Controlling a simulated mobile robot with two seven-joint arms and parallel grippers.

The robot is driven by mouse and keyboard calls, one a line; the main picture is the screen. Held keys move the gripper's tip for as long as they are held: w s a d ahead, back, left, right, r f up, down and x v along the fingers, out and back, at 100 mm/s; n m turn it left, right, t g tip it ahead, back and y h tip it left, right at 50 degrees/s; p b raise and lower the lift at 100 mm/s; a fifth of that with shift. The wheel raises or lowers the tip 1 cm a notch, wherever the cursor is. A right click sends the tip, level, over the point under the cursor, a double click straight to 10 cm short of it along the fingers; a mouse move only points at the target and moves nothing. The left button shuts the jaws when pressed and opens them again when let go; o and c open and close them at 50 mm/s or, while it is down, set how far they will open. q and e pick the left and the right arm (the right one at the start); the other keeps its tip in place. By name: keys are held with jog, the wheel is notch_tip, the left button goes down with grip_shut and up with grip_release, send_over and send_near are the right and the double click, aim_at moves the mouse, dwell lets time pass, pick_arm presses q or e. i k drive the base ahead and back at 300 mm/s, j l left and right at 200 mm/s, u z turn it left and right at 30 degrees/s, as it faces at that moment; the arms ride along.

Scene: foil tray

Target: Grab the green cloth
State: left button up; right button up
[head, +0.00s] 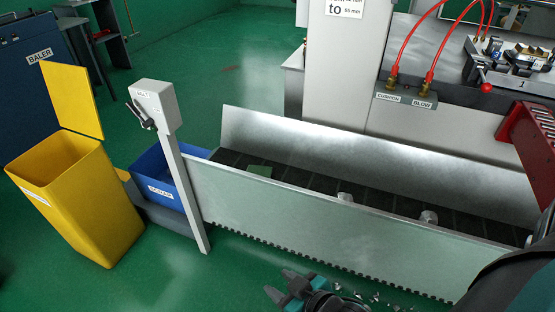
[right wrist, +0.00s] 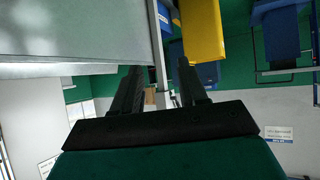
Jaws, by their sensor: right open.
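A small flat green piece (head: 259,170), which looks like the green cloth, lies in the dark-floored trough (head: 340,212) near its left end in the head view. The trough's near wall hides part of it. My right gripper (head: 281,284) is at the bottom of the head view, on the near side of the trough, apart from the green piece. Its two fingers are apart with nothing between them. In the right wrist view the open fingers (right wrist: 159,88) also show, and I cannot make out the cloth there. My left gripper is not in view.
A grey post with a switch box (head: 155,103) stands at the trough's left end. Beyond it are a blue scrap bin (head: 160,190) and a yellow bin (head: 85,205) with its lid raised. Metal bits lie on the green floor under the trough. Red hoses (head: 433,45) hang at upper right.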

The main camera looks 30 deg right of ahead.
aim_at(265, 172)
jog(key=i+l, duration=0.1)
jog(key=i, duration=0.45)
jog(key=i+l+z, duration=0.1)
jog(key=i, duration=1)
jog(key=u, duration=0.05)
